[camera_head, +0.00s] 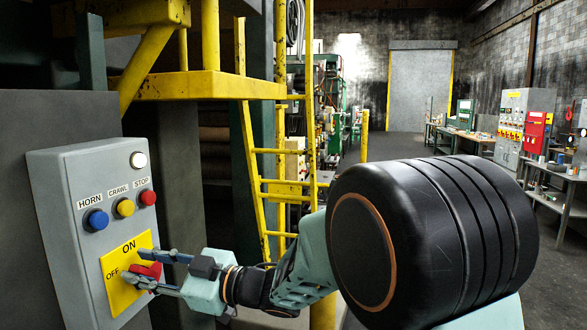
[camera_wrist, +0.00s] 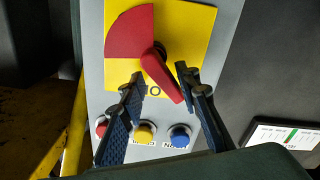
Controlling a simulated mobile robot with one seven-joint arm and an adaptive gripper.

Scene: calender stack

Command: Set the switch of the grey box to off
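The grey box (camera_head: 60,215) stands at the left of the head view, its front carrying a yellow plate (camera_head: 115,290) marked ON at the top and OFF at the left. In the wrist view the box is upside down. There, the red switch handle (camera_wrist: 170,85) points down and slightly right, towards the ON lettering, tilted a little to the OFF side. A red sector (camera_wrist: 130,35) lies beside it on the plate. My gripper (camera_head: 133,264) is open at the plate; in the wrist view its fingers (camera_wrist: 159,72) straddle the handle. The right finger is close to the handle; contact is unclear.
The box also carries blue (camera_head: 97,220), yellow (camera_head: 124,208) and red (camera_head: 148,198) buttons and a white lamp (camera_head: 138,160). A yellow ladder (camera_head: 250,150) rises behind my arm. A bench (camera_head: 560,205) stands far right; the floor between is open.

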